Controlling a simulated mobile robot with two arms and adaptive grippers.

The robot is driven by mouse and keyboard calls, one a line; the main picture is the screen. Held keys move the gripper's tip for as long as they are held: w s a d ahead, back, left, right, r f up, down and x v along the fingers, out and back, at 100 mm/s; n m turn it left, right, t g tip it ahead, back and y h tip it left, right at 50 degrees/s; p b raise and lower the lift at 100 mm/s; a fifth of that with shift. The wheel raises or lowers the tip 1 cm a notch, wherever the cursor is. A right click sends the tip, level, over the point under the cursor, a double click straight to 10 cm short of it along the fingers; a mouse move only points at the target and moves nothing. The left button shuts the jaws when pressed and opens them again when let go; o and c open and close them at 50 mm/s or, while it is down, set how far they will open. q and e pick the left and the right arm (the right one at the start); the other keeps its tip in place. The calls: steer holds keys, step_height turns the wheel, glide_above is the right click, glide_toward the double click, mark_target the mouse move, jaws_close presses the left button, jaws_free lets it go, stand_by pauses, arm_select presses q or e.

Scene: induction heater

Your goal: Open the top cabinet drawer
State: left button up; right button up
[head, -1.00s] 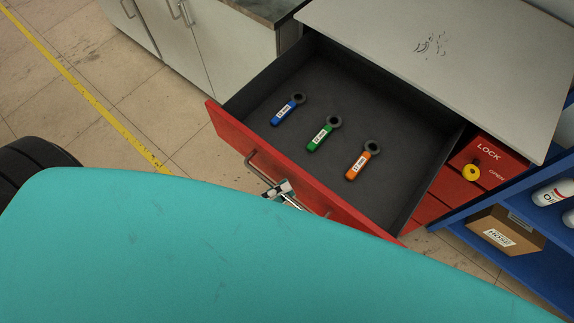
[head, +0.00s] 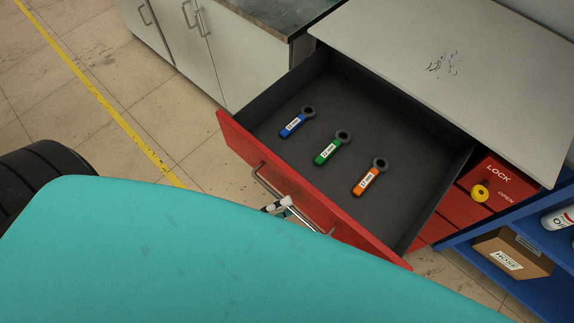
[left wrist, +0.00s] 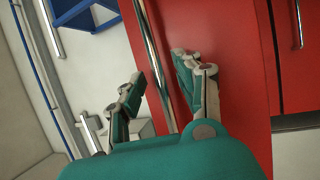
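The top drawer (head: 300,190) of the red cabinet is pulled far out, its dark tray in full view in the head view. Its bar handle (head: 258,177) is on the red front. My left gripper (head: 278,205) is at the handle, partly hidden by my teal arm cover. In the left wrist view my left gripper (left wrist: 160,85) has its fingers apart, with the handle bar (left wrist: 153,55) running through the gap between them, not visibly clamped. My right gripper is out of view.
Blue (head: 291,125), green (head: 326,153) and orange (head: 366,181) tagged tools lie in the drawer. A yellow lock knob (head: 480,193) is on the cabinet. A blue shelf (head: 500,268) with a hose box (head: 510,255) stands at right.

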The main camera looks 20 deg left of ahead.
arm_select(q)
steer(key=v, duration=1)
steer(key=shift+s+a, duration=0.2)
steer(key=shift+s, duration=0.1)
steer(key=shift+f, duration=0.1)
